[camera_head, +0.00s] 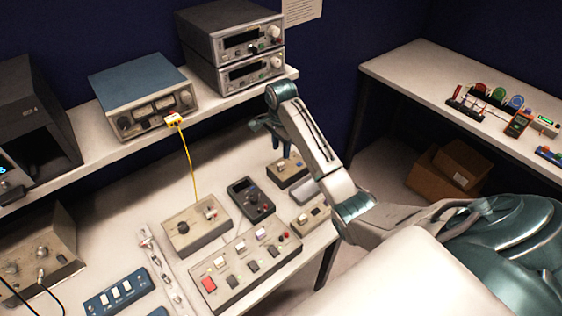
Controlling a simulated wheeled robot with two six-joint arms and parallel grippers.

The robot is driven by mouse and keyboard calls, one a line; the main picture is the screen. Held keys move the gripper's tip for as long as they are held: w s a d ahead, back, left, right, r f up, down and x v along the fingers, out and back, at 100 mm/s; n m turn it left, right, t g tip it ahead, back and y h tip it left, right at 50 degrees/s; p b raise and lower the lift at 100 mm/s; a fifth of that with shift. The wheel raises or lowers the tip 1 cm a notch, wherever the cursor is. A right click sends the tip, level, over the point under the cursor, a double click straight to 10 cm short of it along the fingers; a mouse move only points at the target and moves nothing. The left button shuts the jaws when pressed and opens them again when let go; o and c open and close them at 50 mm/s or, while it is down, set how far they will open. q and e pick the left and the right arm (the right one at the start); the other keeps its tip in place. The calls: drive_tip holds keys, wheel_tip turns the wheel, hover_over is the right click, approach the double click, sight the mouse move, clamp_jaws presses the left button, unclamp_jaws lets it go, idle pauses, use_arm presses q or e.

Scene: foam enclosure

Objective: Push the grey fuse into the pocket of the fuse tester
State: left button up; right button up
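My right gripper (282,150) comes in from the right and points down over the back right of the bench. Its teal fingers are small in the picture, and I cannot tell whether they are open or shut, or whether they hold anything. A small beige box with a dark top (287,172) is just below the fingertips; I cannot tell whether they touch. It may be the fuse tester, but its pocket is not clear. I cannot make out the grey fuse. My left gripper is not in view.
A beige box (183,238) with a yellow cable (188,160), a dark handheld meter (250,199) and a long button panel (223,286) crowd the bench. Stacked instruments (230,45) stand on the shelf behind. A side table (420,85) is at right, with cardboard boxes (447,172) below.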

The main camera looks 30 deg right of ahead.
drive_tip(key=shift+r+p, duration=1.55)
drive_tip(key=shift+r, duration=0.25)
drive_tip(key=shift+f, duration=0.1)
